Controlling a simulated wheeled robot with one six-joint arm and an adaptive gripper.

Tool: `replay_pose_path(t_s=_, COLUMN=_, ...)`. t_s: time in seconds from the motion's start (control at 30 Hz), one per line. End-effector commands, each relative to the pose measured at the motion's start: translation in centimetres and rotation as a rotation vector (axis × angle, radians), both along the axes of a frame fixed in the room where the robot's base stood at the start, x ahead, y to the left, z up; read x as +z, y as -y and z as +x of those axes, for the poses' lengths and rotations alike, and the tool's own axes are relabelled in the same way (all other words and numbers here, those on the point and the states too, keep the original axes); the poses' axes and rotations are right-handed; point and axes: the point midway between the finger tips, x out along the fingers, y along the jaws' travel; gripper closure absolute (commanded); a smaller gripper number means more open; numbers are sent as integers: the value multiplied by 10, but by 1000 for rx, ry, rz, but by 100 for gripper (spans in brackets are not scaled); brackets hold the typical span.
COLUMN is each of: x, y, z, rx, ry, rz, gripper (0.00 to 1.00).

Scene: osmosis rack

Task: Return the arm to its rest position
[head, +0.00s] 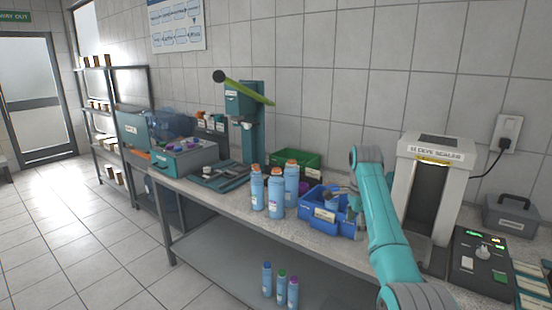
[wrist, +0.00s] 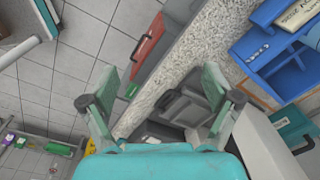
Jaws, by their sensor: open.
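My teal arm rises from the lower right of the head view, bends at a high elbow and comes down by the blue bin (head: 322,228). My gripper's fingers are hard to make out there. In the wrist view my gripper (wrist: 160,92) is open, with two green-grey fingers spread wide and nothing held between them. The speckled bench top (wrist: 185,70) and a dark grey box-like thing (wrist: 180,108) show beyond the fingers. A blue bin (wrist: 280,50) is at the upper right of that view, apart from the fingers.
Blue bottles (head: 275,195) stand left of the blue bin, with a green crate (head: 297,160) behind. The white sealer (head: 440,165) stands close right of my arm, beside a control box (head: 480,262). More bottles (head: 280,285) are on the lower shelf. The floor at left is clear.

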Motion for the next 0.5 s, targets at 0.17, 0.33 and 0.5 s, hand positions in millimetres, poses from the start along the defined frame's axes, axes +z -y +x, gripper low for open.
replay_pose_path(t_s=0.17, x=-40, y=-2, z=0, rx=42, ry=30, rz=-4, gripper=12)
replay_pose_path(t_s=0.33, x=-94, y=-4, z=-4, rx=101, ry=76, rz=-13, gripper=12)
replay_pose_path(t_s=0.5, x=-168, y=-8, z=-17, rx=187, ry=141, rz=-29, gripper=12)
